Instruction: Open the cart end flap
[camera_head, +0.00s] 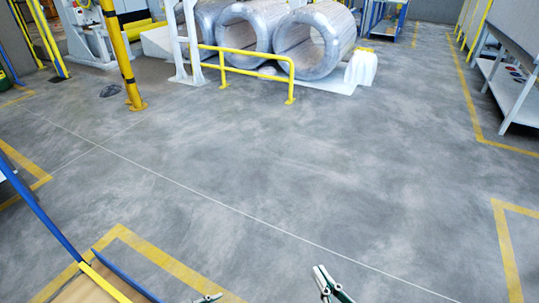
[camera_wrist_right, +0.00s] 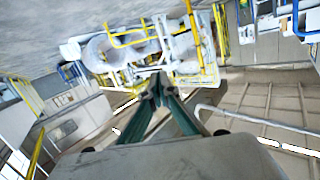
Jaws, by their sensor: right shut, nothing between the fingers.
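Part of a cart with blue rails (camera_head: 42,215) and a tan deck (camera_head: 88,290) shows at the lower left of the head view. Only a tip of my left gripper (camera_head: 208,298) shows at the bottom edge, right of the cart.
Wrapped coils (camera_head: 312,42) stand at the back behind a yellow rail (camera_head: 250,52). A yellow post (camera_head: 122,55) stands at the back left. A workbench (camera_head: 510,90) lines the right side. The grey floor (camera_head: 290,160) between is clear, with yellow marking lines.

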